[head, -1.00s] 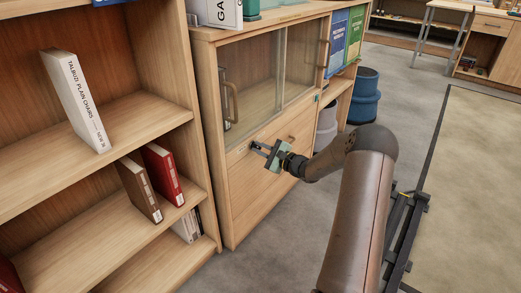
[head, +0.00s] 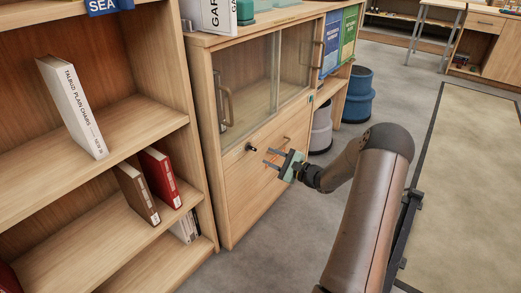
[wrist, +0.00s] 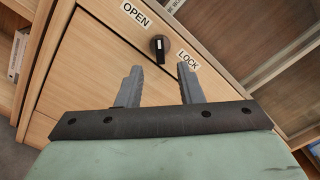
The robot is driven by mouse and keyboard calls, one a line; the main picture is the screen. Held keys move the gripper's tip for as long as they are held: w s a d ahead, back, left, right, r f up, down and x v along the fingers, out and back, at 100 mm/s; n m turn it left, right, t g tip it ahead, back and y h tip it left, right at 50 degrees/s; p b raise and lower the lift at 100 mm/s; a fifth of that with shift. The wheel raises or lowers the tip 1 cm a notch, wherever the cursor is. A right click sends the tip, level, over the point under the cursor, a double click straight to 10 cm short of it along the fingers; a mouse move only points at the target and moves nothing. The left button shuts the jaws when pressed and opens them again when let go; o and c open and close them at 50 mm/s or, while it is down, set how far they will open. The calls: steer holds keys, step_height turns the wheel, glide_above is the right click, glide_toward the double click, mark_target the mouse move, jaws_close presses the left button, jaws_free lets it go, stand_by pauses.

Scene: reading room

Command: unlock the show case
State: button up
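The show case (head: 215,100) is a wooden cabinet with sliding glass doors, which look shut. Its black lock knob (head: 250,147) sits on the wood below the glass. In the wrist view the knob (wrist: 159,48) is between the labels OPEN (wrist: 135,14) and LOCK (wrist: 187,60). Its white mark runs upright in the picture, leaning to the OPEN side; I cannot tell its exact setting. My gripper (head: 268,158) is open and empty, apart from the knob and to its right in the head view. In the wrist view its fingertips (wrist: 160,68) point toward the knob.
An open bookshelf (head: 95,150) with several books stands left of the show case. Blue and grey bins (head: 358,95) stand beyond.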

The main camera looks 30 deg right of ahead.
steer(key=p+v, duration=0.2)
steer(key=v, duration=0.8)
steer(key=shift+s, duration=0.1)
